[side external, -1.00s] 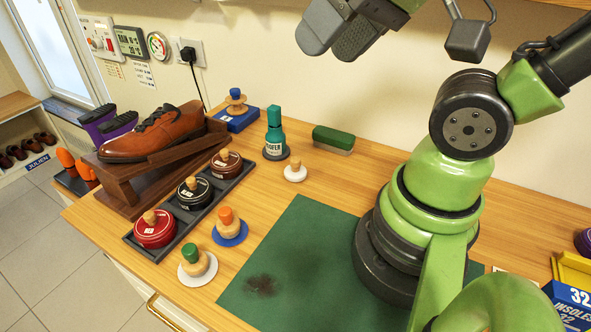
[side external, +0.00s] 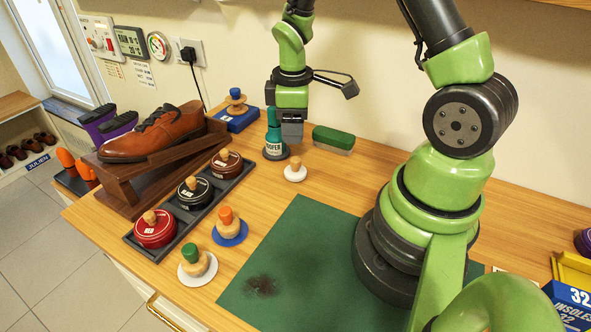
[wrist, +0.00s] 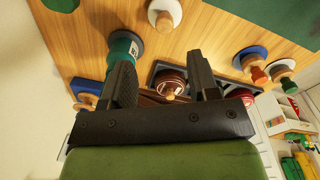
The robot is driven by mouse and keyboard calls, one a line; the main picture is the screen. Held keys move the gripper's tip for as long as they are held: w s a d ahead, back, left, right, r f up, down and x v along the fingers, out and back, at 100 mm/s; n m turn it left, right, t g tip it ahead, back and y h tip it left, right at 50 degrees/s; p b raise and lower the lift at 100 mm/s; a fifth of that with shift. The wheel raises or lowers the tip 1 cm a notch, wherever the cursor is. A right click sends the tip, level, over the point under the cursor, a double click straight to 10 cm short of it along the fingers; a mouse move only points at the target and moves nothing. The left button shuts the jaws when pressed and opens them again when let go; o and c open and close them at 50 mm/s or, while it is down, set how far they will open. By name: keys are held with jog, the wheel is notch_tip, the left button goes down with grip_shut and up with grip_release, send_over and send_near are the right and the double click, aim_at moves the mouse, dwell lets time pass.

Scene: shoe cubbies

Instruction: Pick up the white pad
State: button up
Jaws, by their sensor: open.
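A white round pad (side external: 198,270) with a wooden body and green knob lies on the bench, front left of the green mat; it also shows at the right of the wrist view (wrist: 281,68). A smaller white disc with a plain wooden knob (side external: 295,174) stands near the green bottle; it is at the top of the wrist view (wrist: 164,14). My gripper (side external: 292,138) points down beside the bottle, above and behind the small disc. In the wrist view its fingers (wrist: 160,78) are apart, with nothing held between them.
The green bottle (side external: 275,140) stands close to my gripper's left. A green brush (side external: 333,138) lies to its right. A blue pad with orange knob (side external: 230,233) sits beside the white pad. A dark tray (side external: 180,235) with several tins and a shoe stand are left.

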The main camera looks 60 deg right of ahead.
aim_at(295, 159)
notch_tip(295, 159, down, 4)
jog(key=shift+f, duration=0.1)
jog(key=shift+s+f, duration=0.2)
jog(key=shift+f, duration=2.4)
jog(key=c, duration=1)
